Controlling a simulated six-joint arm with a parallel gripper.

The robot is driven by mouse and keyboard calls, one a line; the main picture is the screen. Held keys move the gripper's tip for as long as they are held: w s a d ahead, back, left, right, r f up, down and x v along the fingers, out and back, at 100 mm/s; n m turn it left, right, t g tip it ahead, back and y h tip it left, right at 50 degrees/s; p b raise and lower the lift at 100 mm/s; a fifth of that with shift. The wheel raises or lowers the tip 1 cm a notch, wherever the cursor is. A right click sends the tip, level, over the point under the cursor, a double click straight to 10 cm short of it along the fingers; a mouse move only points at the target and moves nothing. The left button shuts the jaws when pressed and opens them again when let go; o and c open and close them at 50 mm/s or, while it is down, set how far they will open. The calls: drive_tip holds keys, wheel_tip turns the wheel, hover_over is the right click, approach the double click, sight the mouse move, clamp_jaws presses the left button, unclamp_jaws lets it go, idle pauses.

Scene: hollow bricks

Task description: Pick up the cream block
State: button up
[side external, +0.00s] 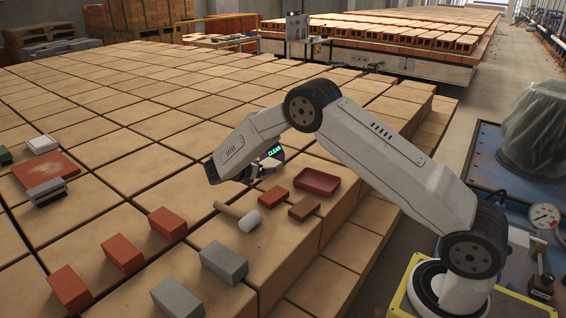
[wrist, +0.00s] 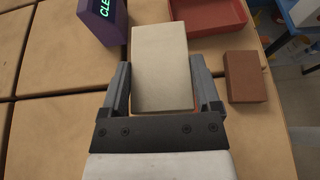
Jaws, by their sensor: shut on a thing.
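The cream block (wrist: 161,55) is a pale rectangular brick. It sits between the two fingers of my gripper (wrist: 160,75) in the wrist view, with its far part reaching out past the fingertips. My gripper is shut on it, with one finger along each side. I cannot tell whether the block still touches the surface.
A purple box with a lit green display (wrist: 103,18) is close at the left. A red tray (wrist: 208,16) and a brown block (wrist: 247,86) are at the right. A mallet (side external: 241,217), several red bricks (side external: 167,224) and grey blocks (side external: 224,262) lie nearer the side camera.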

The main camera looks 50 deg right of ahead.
drive_tip(key=s+a+r, duration=0.1)
drive_tip(key=s+r, duration=0.2)
drive_tip(key=s, duration=0.3)
drive_tip(key=shift+a, duration=0.3)
idle(0.6)
drive_tip(key=w+a+r+n+t+y, duration=0.2)
drive_tip(key=a+r+n+t, duration=0.3)
drive_tip(key=r+n+t, duration=0.25)
drive_tip(key=s+a+r+n+t+y, duration=0.2)
drive_tip(key=s+a+n+t+y, duration=0.2)
drive_tip(key=a, duration=0.5)
drive_tip(key=shift+s+a+r+n+t+y, duration=0.35)
drive_tip(key=shift+n+t+y, duration=0.6)
drive_tip(key=shift+n+y, duration=0.8)
drive_tip(key=shift+w+d, duration=0.1)
drive_tip(key=shift+d, duration=0.05)
